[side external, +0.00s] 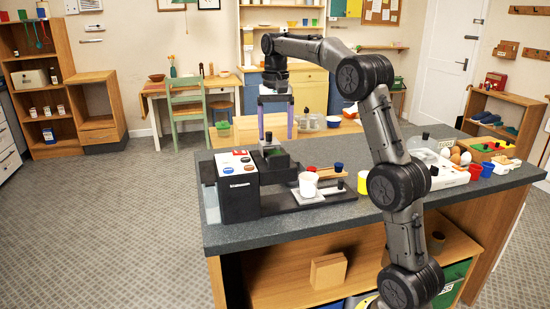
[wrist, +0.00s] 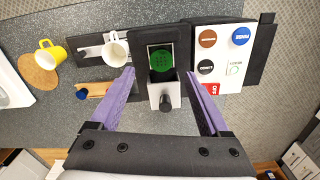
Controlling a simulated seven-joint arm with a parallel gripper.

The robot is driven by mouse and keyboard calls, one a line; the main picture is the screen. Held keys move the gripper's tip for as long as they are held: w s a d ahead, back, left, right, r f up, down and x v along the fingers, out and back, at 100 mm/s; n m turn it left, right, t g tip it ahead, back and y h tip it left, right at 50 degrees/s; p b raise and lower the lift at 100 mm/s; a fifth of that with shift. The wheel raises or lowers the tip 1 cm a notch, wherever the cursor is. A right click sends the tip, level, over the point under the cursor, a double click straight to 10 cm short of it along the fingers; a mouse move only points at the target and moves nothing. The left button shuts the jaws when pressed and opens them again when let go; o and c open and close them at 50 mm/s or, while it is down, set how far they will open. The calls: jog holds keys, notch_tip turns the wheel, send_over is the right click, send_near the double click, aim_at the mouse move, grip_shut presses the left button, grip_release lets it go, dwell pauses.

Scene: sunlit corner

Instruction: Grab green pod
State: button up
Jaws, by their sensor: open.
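The green pod (wrist: 161,60) is a round green disc inside a dark rectangular recess of the black machine (wrist: 154,32). In the side view the machine (side external: 238,205) stands at the counter's left end, and its recess is too small and dark to show the pod clearly. My gripper (side external: 276,134) points down above the recess, with its purple fingers apart and empty. In the wrist view my gripper (wrist: 159,73) has one finger on each side of the recess. A grey lever with a black knob (wrist: 166,102) lies just below the pod, between the fingers.
A white panel (wrist: 221,88) with brown, blue and black round labels is right of the recess. A white cup (wrist: 116,48) stands left of it, and a yellow mug (wrist: 50,53) farther left. Eggs (side external: 460,155) and red and blue cups are at the counter's right.

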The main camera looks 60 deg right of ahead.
aim_at(275, 153)
jog(key=shift+a+f, duration=0.15)
jog(key=shift+f, duration=1.25)
jog(key=shift+a+f, duration=0.1)
jog(key=shift+f, duration=1.25)
grip_shut()
